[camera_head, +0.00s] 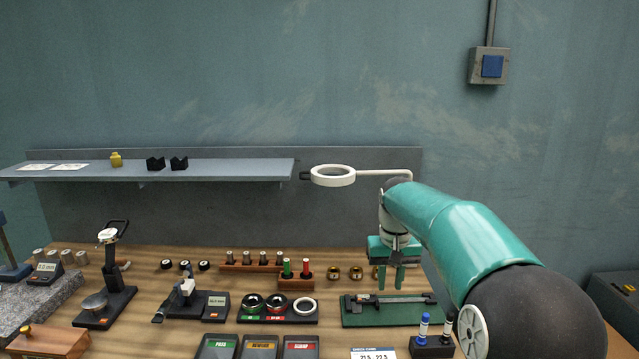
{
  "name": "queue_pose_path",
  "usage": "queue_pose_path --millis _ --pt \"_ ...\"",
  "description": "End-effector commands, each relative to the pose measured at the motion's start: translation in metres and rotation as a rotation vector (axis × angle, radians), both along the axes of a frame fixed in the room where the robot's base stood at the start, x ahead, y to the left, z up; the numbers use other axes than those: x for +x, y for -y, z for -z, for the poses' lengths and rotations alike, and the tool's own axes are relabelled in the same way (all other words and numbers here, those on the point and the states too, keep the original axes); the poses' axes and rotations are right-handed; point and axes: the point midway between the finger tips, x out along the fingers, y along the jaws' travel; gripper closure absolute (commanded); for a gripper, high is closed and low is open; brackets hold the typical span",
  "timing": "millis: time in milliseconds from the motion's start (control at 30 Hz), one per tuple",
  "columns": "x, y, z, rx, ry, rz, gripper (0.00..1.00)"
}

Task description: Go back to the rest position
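My gripper (389,278) hangs fingers-down from my teal arm at the right of the bench. Its two green fingers are apart with a gap between them, and nothing shows between them. The fingers are just above or behind the green mat (420,317), which bears a caliper-like tool (395,300). Whether the fingertips touch anything cannot be told. Brass rings (334,273) sit left of the fingers, and another is partly hidden behind them.
A ring-shaped magnifier lamp (333,176) stands out above my gripper, near my wrist. A grey shelf (230,171) runs at the back left. Gauges, a plug rack (250,269), trays (218,345) and a marker holder (432,347) crowd the wooden bench (140,262).

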Motion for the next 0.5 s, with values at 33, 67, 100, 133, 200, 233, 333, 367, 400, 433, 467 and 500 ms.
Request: queue_pose_path --millis 33,67,100,133,200,233,333,367,400,433,467,500 --pt "-0.006 -0.001 -0.004 -0.002 0.006 -0.001 0.75" --pt "-0.009 -0.001 -0.006 -0.003 0.012 -0.002 0.75" --pt "-0.014 -0.002 -0.010 -0.004 0.018 -0.002 0.75" --pt "-0.017 -0.002 -0.013 -0.004 0.024 -0.002 0.75" --pt "-0.027 -0.003 -0.020 -0.007 0.040 -0.002 0.75" --pt "-0.031 -0.003 -0.022 -0.008 0.046 -0.002 0.75" --pt "-0.048 -0.004 -0.032 -0.012 0.072 -0.002 0.75" --pt "-0.055 -0.004 -0.036 -0.013 0.081 -0.002 0.75" --pt "-0.065 -0.004 -0.040 -0.015 0.093 -0.002 0.75" --pt "-0.073 -0.004 -0.044 -0.016 0.105 -0.001 0.75" --pt "-0.081 -0.005 -0.048 -0.017 0.117 -0.001 0.75" --pt "-0.094 -0.005 -0.052 -0.019 0.134 0.000 0.75"
